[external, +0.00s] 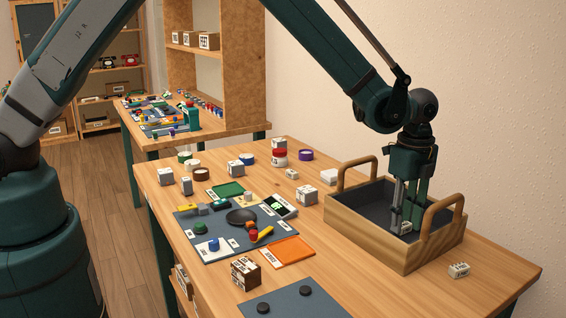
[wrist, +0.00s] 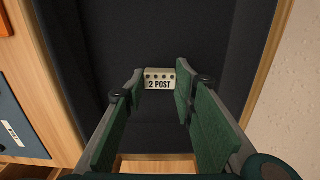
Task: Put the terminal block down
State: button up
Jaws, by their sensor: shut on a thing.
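The terminal block (wrist: 160,79) is a small cream block with dark holes along its top and the label "2 POST". In the wrist view it sits between the fingertips of my gripper (wrist: 161,86), which is shut on it. In the external view my gripper (external: 404,222) points straight down into a wooden tote (external: 366,240) with a dark lining. The terminal block (external: 405,228) shows low between the fingers, inside the tote walls. I cannot tell whether it touches the tote floor.
The tote has two raised wooden handles (external: 444,207). Another small light block (external: 459,270) lies on the table right of the tote. A grey mat (external: 190,222) with parts and an orange tray (external: 287,251) lie to the left. Most of the tote floor looks clear.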

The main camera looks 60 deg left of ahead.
aim_at(403, 224)
jog(key=shift+f, duration=0.15)
jog(key=o, duration=0.8)
jog(key=shift+c, duration=0.2)
notch_tip(403, 224, up, 12)
jog(key=shift+r+p, duration=0.2)
jog(key=shift+p, duration=0.2)
dwell(0.6)
